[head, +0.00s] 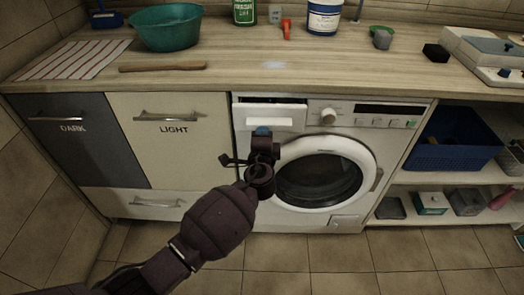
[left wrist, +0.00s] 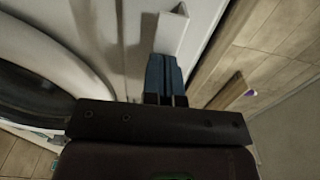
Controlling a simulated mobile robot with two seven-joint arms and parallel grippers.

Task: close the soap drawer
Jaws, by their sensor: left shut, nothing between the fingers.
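The washing machine (head: 400,150) stands under the wooden counter with its round door (head: 320,180) shut. Its soap drawer (head: 270,116), a white front at the machine's upper left, sticks out, with a dark gap above it. My left gripper (head: 263,131) is shut and empty, its blue fingertips at the lower edge of the drawer front in the head view. In the left wrist view the blue fingers (left wrist: 164,74) are together, close to a white ledge (left wrist: 172,31) that seems to be the drawer. I cannot tell whether they touch it. My right gripper is out of view.
Dark (head: 72,135) and light (head: 168,130) laundry fronts are left of the machine. Open shelves with a blue basket (head: 452,140) are on the right. A teal basin (head: 166,27) and a wooden stick (head: 163,67) lie on the counter. The tiled floor in front is clear.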

